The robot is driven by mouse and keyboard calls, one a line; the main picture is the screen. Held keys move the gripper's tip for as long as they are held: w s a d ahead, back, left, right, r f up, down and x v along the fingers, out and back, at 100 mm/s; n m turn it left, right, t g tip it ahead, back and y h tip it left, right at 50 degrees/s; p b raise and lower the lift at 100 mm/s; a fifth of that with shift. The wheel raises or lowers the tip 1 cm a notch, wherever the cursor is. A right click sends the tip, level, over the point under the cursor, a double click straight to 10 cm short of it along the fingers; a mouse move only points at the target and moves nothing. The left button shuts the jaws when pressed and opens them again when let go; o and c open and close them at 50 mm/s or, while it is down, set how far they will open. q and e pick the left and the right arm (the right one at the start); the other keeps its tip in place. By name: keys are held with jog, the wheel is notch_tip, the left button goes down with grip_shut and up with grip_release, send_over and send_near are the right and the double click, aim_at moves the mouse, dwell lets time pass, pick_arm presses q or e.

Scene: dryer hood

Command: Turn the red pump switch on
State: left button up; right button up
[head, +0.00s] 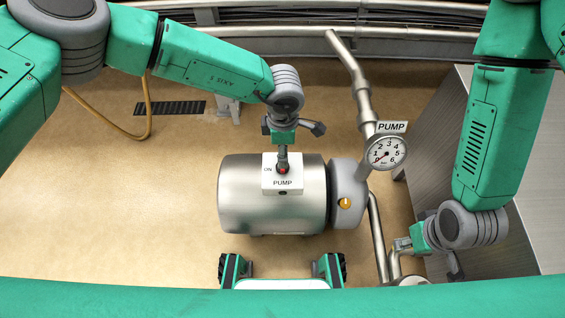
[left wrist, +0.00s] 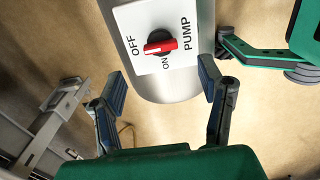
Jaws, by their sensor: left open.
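The red pump switch (head: 283,170) is on a white panel (head: 296,184) atop the metal pump. The left wrist view also shows the switch (left wrist: 161,43) and the panel (left wrist: 190,55). Its red bar lies in line with the OFF label, not ON. My left gripper (head: 299,143) is over the top edge of the panel and partly covers it. In the left wrist view, its two fingers (left wrist: 162,82) are spread wide with nothing between them, and the switch appears beyond them. My right gripper (head: 428,260) is spread and empty, low at the right by the pipes.
The steel pump tank (head: 240,207) has an orange knob (head: 345,203) on its grey end. A round gauge (head: 385,152) with a PUMP sign stands on the pipe (head: 363,100) at right. A grey cabinet (head: 440,135) fills the right side. Open floor (head: 130,215) lies to the left.

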pick_arm(q)
notch_tip(320, 180, down, 7)
jog(key=shift+f+b, duration=0.2)
jog(key=shift+b, duration=0.95)
jog(key=c, duration=1.1)
